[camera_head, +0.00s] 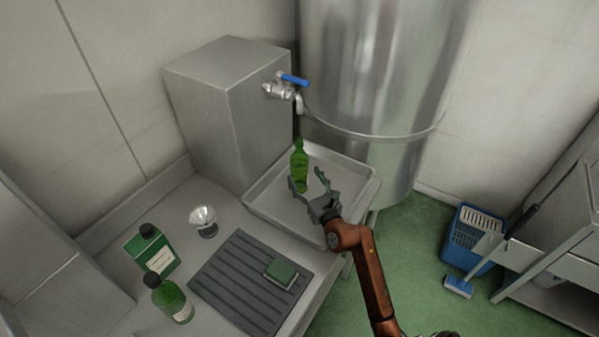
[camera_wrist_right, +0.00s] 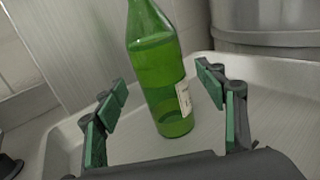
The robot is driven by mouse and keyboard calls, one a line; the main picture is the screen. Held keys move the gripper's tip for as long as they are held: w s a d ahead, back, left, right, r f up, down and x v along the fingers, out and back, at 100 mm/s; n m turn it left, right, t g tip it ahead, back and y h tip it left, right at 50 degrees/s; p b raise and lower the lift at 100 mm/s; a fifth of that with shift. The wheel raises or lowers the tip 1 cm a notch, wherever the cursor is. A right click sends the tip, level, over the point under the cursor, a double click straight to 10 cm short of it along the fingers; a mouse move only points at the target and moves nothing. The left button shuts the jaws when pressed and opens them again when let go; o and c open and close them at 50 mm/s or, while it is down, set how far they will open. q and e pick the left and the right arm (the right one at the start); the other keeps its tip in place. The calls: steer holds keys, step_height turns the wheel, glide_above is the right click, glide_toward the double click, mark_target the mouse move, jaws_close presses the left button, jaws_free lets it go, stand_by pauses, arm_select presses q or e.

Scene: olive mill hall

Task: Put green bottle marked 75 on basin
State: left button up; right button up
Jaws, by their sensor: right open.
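My right gripper (camera_head: 311,183) is open at the bottle, with a finger on each side. In the right wrist view the fingers (camera_wrist_right: 165,105) are spread and gaps show between them and the glass. My left gripper is not in view.
A squarish green bottle (camera_head: 150,252) and a round green bottle (camera_head: 172,300) stand at the left of the counter. A blue-handled tap (camera_head: 285,88) is above the basin.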

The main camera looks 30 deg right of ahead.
mark_target(303, 175)
steer(key=shift+s+a, duration=0.15)
steer(key=shift+s, duration=1.35)
